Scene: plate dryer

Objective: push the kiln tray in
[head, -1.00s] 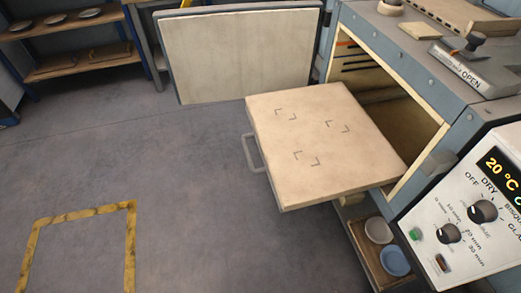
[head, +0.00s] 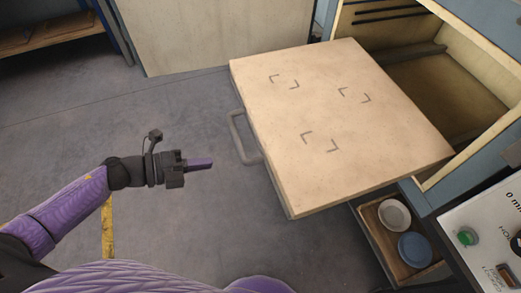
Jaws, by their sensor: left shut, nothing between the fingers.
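The kiln tray (head: 345,165) is a flat cream slab with several dark corner marks on top. It sticks well out of the open kiln chamber (head: 440,95), its far right part inside the opening. Its grey handle (head: 238,137) is on the left front edge. My left gripper (head: 208,163) is shut and empty, to the left of the handle and apart from it, pointing right. My right gripper is not in view.
The open kiln door (head: 185,35) stands behind the tray. Below the tray's right corner, a wooden drawer (head: 378,243) holds a white bowl (head: 394,215) and a blue bowl (head: 414,249). The control panel (head: 490,235) is at lower right. The floor left of the tray is clear.

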